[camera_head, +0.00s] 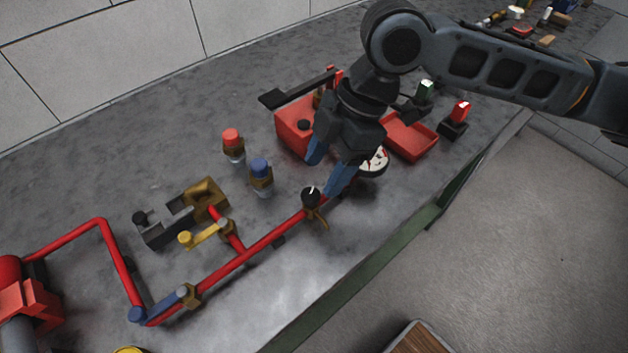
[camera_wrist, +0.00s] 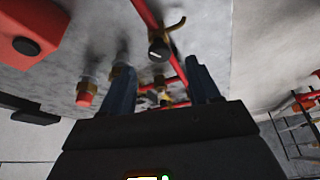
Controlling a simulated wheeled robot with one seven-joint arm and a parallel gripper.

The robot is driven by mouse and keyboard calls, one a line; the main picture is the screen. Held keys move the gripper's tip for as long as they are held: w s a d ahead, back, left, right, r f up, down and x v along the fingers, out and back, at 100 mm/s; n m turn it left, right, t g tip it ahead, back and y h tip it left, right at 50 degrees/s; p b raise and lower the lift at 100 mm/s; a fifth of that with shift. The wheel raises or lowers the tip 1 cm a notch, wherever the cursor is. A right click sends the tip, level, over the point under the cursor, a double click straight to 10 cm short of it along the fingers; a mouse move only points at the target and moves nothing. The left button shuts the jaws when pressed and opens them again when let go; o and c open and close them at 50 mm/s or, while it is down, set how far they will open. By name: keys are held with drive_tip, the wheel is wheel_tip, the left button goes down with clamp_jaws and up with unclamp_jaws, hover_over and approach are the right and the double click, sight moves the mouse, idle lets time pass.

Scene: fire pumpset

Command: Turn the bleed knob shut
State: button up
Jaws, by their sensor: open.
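The bleed knob (camera_head: 312,195) is a small black round knob with a white mark, set on the red pipe (camera_head: 262,246). Brass prongs show beside it. It also shows in the wrist view (camera_wrist: 158,50), in line with the gap between my fingers and beyond their tips. My gripper (camera_head: 325,178) has two blue fingers, spread apart with nothing between them. In the head view it hangs just to the upper right of the knob. My fingers (camera_wrist: 160,75) appear clear of the knob, though the exact distance is hard to tell.
A red-capped fitting (camera_head: 233,146) and a blue-capped fitting (camera_head: 261,176) stand left of my gripper. A red box (camera_head: 294,128), a white-faced gauge (camera_head: 377,161) and a red tray (camera_head: 410,138) lie close around it. Yellow-handled (camera_head: 204,233) and blue-handled (camera_head: 160,304) valves sit further along the piping.

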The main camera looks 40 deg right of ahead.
sight(312, 194)
drive_tip(key=shift+x, duration=2.45)
drive_tip(key=c, duration=1)
